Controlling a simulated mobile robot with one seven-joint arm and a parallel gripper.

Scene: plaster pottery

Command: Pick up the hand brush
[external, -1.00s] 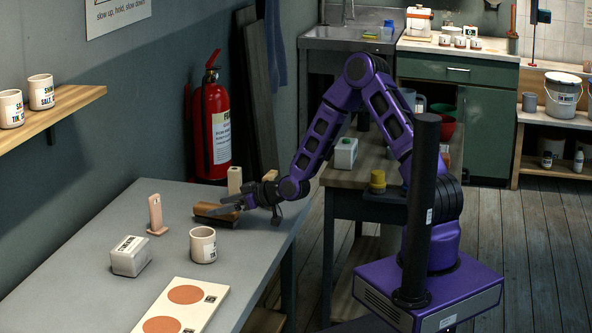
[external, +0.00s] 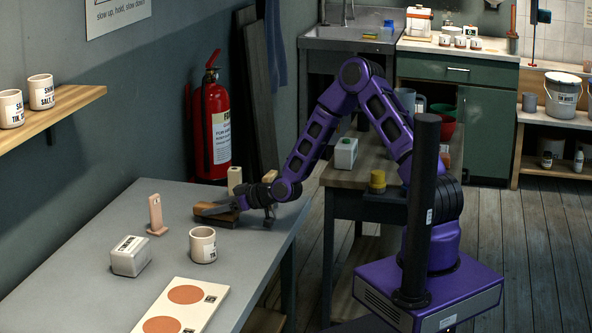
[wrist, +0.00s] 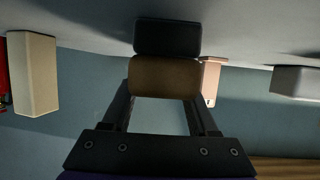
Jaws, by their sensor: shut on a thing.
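The hand brush (external: 228,217) has a brown wooden body and is at the far right part of the grey table. In the wrist view its brown body (wrist: 165,77) is between my fingers, with a dark part, perhaps the bristles, beyond it. My gripper (external: 214,209) is shut on the brush, reaching in low over the table from the right. In the wrist view the fingers (wrist: 163,98) reach the brush's two sides. I cannot tell whether the brush still touches the table.
A pink stand-like object (external: 156,214) is left of the brush. A mug (external: 203,245), a white box (external: 130,256) and a board with two orange discs (external: 180,308) lie nearer on the table (external: 90,235). Beige blocks (external: 235,181) stand behind the gripper.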

